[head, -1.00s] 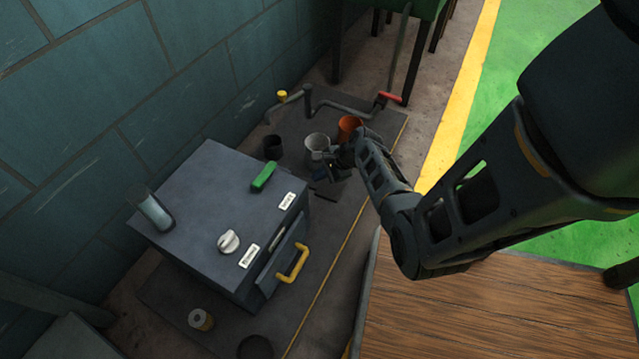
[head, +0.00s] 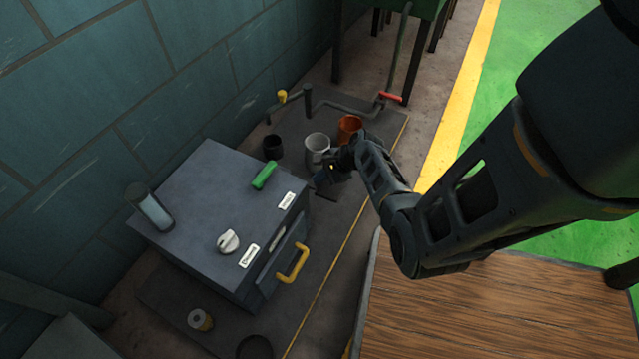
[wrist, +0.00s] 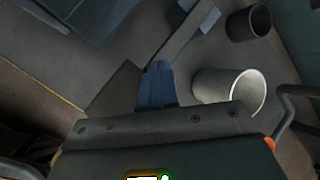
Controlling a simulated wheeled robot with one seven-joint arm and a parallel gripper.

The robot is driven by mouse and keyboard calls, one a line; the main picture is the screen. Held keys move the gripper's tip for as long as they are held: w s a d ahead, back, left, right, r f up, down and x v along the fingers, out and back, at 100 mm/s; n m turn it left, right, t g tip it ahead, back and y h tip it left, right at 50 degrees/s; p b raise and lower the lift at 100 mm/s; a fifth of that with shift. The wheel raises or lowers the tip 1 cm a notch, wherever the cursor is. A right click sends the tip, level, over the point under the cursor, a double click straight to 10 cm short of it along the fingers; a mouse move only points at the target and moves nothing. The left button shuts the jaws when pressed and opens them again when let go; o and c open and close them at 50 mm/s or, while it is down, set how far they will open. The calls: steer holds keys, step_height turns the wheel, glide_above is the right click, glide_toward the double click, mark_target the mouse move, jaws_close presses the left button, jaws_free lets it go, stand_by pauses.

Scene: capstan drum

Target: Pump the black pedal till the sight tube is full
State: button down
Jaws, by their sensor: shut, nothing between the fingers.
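My gripper (head: 326,176) is low over the dark floor plate, to the right of the grey cabinet. In the wrist view its blue-grey fingers (wrist: 157,84) are shut with nothing between them. A dark flat plate, apparently the black pedal (wrist: 116,88), lies beside and partly behind the fingers; I cannot tell whether they touch it. In the head view the pedal is mostly hidden by my gripper. The sight tube (head: 152,209) leans in the picture at the cabinet's back left corner. Its lower part looks pale blue and its top dark; the exact level is unclear.
The cabinet (head: 190,190) has a green handle (head: 264,175), a white knob (head: 228,241) and a yellow handle (head: 293,263). A white cup (head: 316,147), an orange cup (head: 349,127) and a black cup (head: 272,147) stand near my gripper. A pipe with a red lever (head: 391,97) is behind.

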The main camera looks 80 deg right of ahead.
mark_target(322, 185)
steer(key=shift+s+a+f+b, duration=0.1)
steer(key=shift+s+f+b, duration=0.1)
steer(key=shift+f+b, duration=0.5)
steer(key=shift+s+f+b, duration=0.2)
steer(key=shift+f+b, duration=0.15)
steer(key=shift+f, duration=0.55)
stand_by(1.2)
steer(key=shift+s+a+f+b, duration=0.1)
steer(key=shift+s+f+b, duration=0.15)
steer(key=shift+f+b, duration=0.35)
steer(key=shift+s+a+f+b, duration=0.1)
steer(key=shift+s+f+b, duration=0.15)
steer(key=shift+f, duration=0.5)
stand_by(1.0)
stand_by(0.4)
steer(key=shift+w+d+r+p, duration=0.1)
steer(key=shift+w+r+p, duration=0.2)
steer(key=shift+r+p, duration=0.35)
steer(key=shift+w+d+r+p, duration=0.1)
steer(key=shift+w+r+p, duration=0.15)
steer(key=shift+r+p, duration=0.35)
steer(key=shift+w+d+r+p, duration=0.1)
steer(key=shift+w+r+p, duration=0.1)
steer(key=shift+r+p, duration=0.5)
steer(key=shift+w+r+p, duration=0.25)
steer(key=shift+r+p, duration=0.4)
steer(key=shift+r, duration=0.2)
steer(key=shift+w+d+r+p, duration=0.1)
steer(key=shift+w+r+p, duration=0.1)
steer(key=shift+r+p, duration=0.5)
